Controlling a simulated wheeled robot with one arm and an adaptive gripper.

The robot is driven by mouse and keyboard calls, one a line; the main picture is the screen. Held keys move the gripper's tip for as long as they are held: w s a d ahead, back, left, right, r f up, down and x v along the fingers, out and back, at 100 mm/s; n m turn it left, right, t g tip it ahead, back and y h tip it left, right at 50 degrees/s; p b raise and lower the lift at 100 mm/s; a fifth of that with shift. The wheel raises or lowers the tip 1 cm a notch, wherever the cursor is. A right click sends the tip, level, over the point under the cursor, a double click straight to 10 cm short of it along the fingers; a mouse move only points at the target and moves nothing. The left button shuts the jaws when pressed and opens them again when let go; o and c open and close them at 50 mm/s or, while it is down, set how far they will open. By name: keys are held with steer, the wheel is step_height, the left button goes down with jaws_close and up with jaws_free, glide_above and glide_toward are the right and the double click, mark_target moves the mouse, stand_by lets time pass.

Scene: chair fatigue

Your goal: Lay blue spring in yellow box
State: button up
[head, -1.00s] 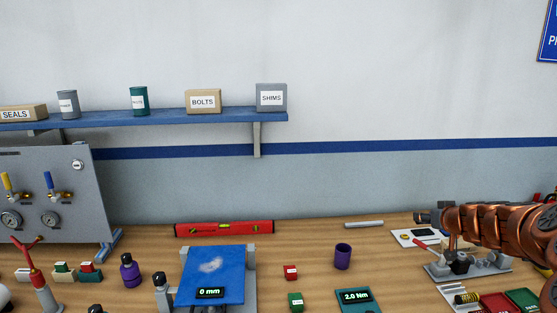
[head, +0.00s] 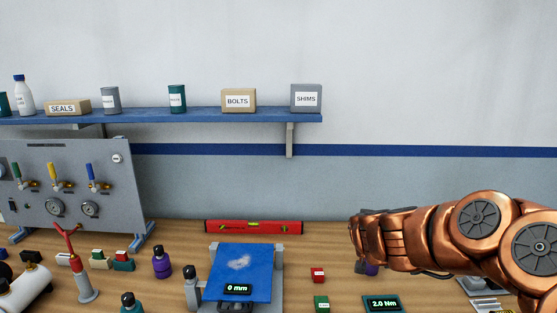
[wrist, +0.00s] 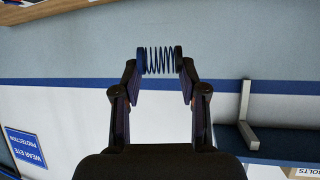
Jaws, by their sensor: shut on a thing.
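In the wrist view my gripper (wrist: 160,65) is shut on the blue spring (wrist: 160,60). The spring lies crosswise between the two fingertips, with a dark blue cap at each end. The wall shows behind it, so it is held up in the air. In the head view my copper arm reaches in from the right above the bench. The gripper's fingers and the spring cannot be made out there. I see no yellow box in either view now.
A blue plate (head: 240,275) with a 0 mm display, a red level (head: 253,227) and a purple bottle (head: 161,262) stand on the bench. Small red (head: 317,275) and green (head: 321,304) blocks lie right of the plate. A shelf (head: 200,115) holds boxes and cans above.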

steer(key=s+a, duration=0.3)
steer(key=a, duration=0.2)
steer(key=shift+a, duration=0.15)
steer(key=w+d+n+y, duration=0.1)
steer(key=w+d, duration=0.1)
steer(key=d, duration=1)
steer(key=w+d, duration=0.3)
steer(key=d, duration=0.9)
steer(key=s+d+n+y, duration=0.1)
steer(key=s+d, duration=0.5)
steer(key=d, duration=0.4)
steer(key=s+d+f+y, duration=0.1)
steer(key=s+d, duration=0.5)
steer(key=d, duration=0.4)
steer(key=shift+s+d+n, duration=0.15)
steer(key=shift+n, duration=0.25)
steer(key=shift+f, duration=0.15)
